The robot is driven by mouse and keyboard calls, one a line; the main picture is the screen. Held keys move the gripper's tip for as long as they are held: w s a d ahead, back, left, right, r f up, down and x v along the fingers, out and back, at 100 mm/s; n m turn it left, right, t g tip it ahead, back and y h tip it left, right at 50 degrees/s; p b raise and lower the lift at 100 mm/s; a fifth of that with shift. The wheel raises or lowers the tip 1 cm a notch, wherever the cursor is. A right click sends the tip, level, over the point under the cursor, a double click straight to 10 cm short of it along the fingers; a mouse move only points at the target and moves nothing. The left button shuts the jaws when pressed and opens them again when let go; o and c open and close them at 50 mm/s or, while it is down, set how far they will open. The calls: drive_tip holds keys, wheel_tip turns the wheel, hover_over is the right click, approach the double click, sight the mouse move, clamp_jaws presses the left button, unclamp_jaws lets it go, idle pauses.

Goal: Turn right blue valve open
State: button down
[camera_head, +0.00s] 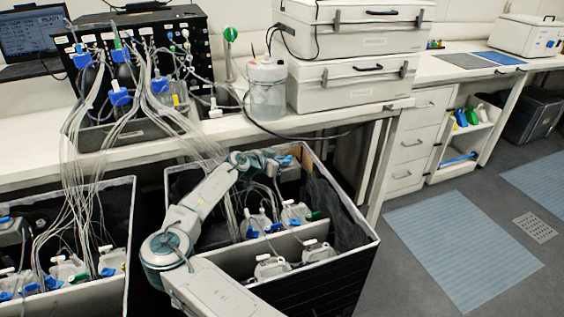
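Several blue valves show on the black apparatus on the bench: one at the upper left (82,60), one lower in the middle (119,95) and one to the right (160,85). Clear tubes hang from around them. I cannot tell from their handles whether they are open or shut. My arm rises from the bottom and bends over the right-hand black crate (330,265). My gripper (285,161) is near the crate's back wall, below the bench edge, with a small blue part close to it. Its fingers are too small and unclear to tell their opening.
Bottles with white and blue caps (272,266) stand in the right crate; a left crate (125,215) holds more. Bundled tubes (75,165) hang from bench to crates. A clear jar (267,90) and stacked white cases (350,85) stand on the bench.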

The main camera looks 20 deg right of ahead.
drive_tip(key=shift+n+t, duration=0.3)
drive_tip(key=shift+s+d+n+t+y+b, duration=0.15)
drive_tip(key=shift+n+t+y+b, duration=0.2)
drive_tip(key=shift+n+t+y, duration=0.3)
drive_tip(key=shift+s+d+n+t+y+b, duration=0.1)
drive_tip(key=shift+s+n+t+y+b, duration=0.1)
drive_tip(key=shift+n+t+y+b, duration=0.45)
drive_tip(key=shift+s+d+n+t+y+b, duration=0.15)
drive_tip(key=shift+n+t+y, duration=0.25)
drive_tip(key=shift+n+t, duration=0.45)
drive_tip(key=n+t+y+b, duration=0.1)
drive_tip(key=n+y, duration=0.1)
drive_tip(key=d+n+t+y+b, duration=0.1)
drive_tip(key=n+t+y+b, duration=0.1)
drive_tip(key=n+y, duration=0.1)
drive_tip(key=shift+s+r, duration=0.1)
drive_tip(key=shift+s, duration=0.1)
drive_tip(key=shift+d+n+t+y+p, duration=0.15)
drive_tip(key=shift+n+y, duration=0.65)
drive_tip(key=shift+y, duration=0.1)
drive_tip(key=shift+d+n+t+y+p, duration=0.1)
drive_tip(key=shift+n+y+p, duration=0.05)
drive_tip(key=shift+n+y, duration=0.7)
drive_tip(key=shift+y, duration=0.35)
drive_tip(key=c, duration=1.7)
unclamp_jaws()
